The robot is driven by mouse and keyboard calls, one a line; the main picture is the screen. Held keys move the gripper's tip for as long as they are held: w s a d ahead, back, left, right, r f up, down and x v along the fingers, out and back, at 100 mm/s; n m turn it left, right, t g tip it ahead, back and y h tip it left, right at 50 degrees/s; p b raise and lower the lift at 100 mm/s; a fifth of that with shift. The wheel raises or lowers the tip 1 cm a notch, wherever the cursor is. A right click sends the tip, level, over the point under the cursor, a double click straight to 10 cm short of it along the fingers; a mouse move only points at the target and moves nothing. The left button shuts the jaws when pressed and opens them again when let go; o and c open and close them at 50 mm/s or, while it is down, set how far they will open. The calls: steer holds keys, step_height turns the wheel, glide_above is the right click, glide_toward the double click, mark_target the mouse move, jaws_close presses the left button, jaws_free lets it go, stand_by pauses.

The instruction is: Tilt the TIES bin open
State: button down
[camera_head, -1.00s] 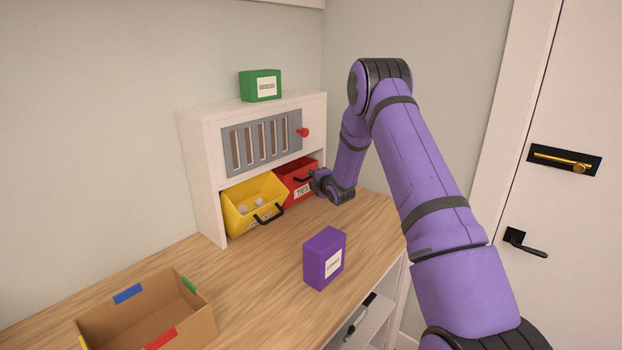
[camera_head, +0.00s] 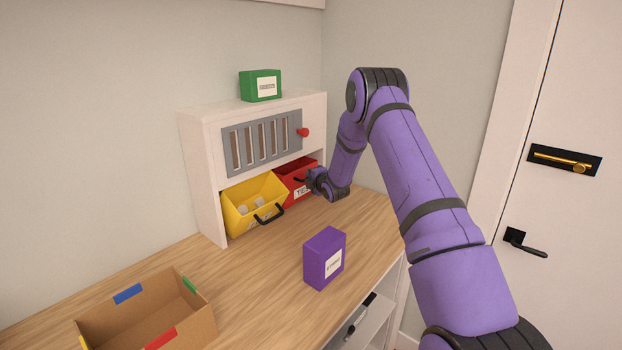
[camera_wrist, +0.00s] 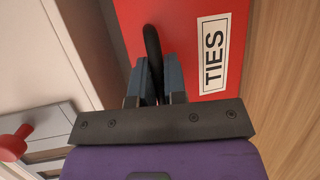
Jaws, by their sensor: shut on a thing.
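The red TIES bin (camera_head: 284,171) sits in the lower right opening of the white cabinet, beside the yellow bin. Its red front with the white TIES label (camera_wrist: 213,55) fills the upper middle of the wrist view. My gripper (camera_wrist: 154,72) is shut on the bin's black handle (camera_wrist: 152,42), one finger on each side of it. In the head view my gripper (camera_head: 308,180) is at the bin's front and hides part of it. The bin appears tilted outward a little; its exact angle is hard to tell.
The yellow bin (camera_head: 235,211) is tilted open on the left, with pale items inside. A red knob (camera_head: 303,132) sits on the cabinet's slatted panel above. A purple box (camera_head: 322,258) and an open cardboard box (camera_head: 190,312) stand on the wooden counter.

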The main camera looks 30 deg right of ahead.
steer(key=shift+s, duration=0.1)
steer(key=s+f+t, duration=0.1)
steer(key=s+d+f+t, duration=0.1)
steer(key=s, duration=0.1)
steer(key=s+f+m, duration=0.1)
steer(key=s+f, duration=0.1)
steer(key=shift+d+t, duration=0.4)
steer(key=shift+s+d+f, duration=0.15)
steer(key=shift+s+f, duration=0.2)
steer(key=shift+f, duration=0.2)
steer(key=shift+s+d+f, duration=0.1)
steer(key=shift+s+f, duration=0.2)
steer(key=shift+f, duration=0.35)
steer(key=c, duration=1.2)
jaws_free()
steer(key=shift+o, duration=0.2)
steer(key=shift+s, duration=0.1)
